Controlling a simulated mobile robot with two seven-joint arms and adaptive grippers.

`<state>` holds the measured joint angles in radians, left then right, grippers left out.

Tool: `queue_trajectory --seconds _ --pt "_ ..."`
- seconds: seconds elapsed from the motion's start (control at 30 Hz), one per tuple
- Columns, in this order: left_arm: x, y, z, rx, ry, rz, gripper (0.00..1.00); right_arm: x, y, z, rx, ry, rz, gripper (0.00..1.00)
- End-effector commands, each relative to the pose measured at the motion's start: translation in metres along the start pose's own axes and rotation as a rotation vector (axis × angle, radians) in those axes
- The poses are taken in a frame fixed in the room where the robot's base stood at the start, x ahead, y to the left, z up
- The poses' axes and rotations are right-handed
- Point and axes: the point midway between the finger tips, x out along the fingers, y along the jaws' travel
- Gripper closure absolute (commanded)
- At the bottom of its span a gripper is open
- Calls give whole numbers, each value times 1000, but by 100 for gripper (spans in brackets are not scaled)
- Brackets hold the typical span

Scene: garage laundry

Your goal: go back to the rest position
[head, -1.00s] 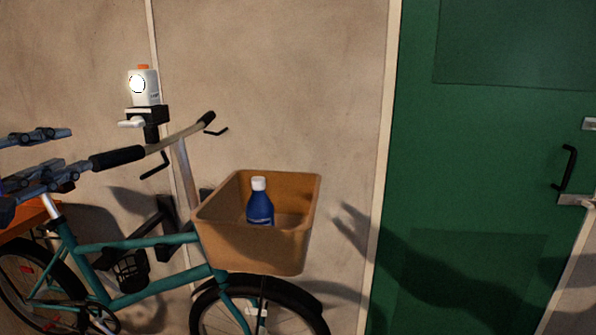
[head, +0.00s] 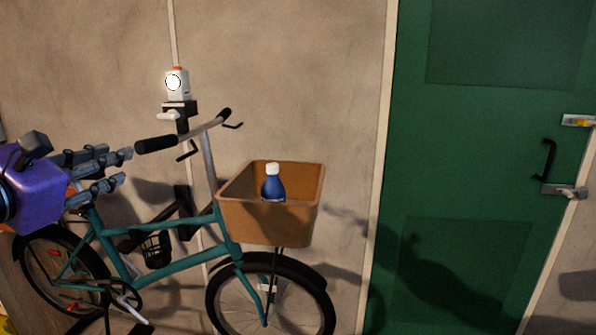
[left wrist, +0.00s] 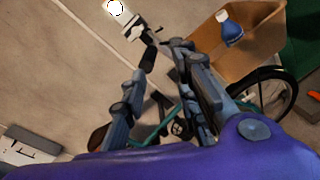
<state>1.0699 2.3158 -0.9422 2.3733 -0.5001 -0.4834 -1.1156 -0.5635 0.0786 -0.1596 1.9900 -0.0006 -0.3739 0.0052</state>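My left gripper (head: 126,167) reaches in from the left of the head view, in front of the teal bicycle. Its two fingers are apart with nothing between them, and it also shows open in the left wrist view (left wrist: 160,65). A blue bottle (head: 273,187) with a white cap stands in the tan basket (head: 268,223) on the front of the bicycle, clear of the gripper. The bottle (left wrist: 231,28) shows at the upper right of the left wrist view. My right gripper is not in view.
The teal bicycle (head: 175,229) stands along the wall, its handlebar (head: 157,144) above my left fingers. A white device (head: 177,85) sits on a wall bracket (head: 178,108). A green door (head: 478,190) with a black handle is at the right.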

Motion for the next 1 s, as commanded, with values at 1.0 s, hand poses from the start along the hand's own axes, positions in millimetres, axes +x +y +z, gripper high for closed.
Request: queue_trajectory --seconds 1.0 --pt "-17 -373 -327 -2844 521 305 72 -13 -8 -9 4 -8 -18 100"
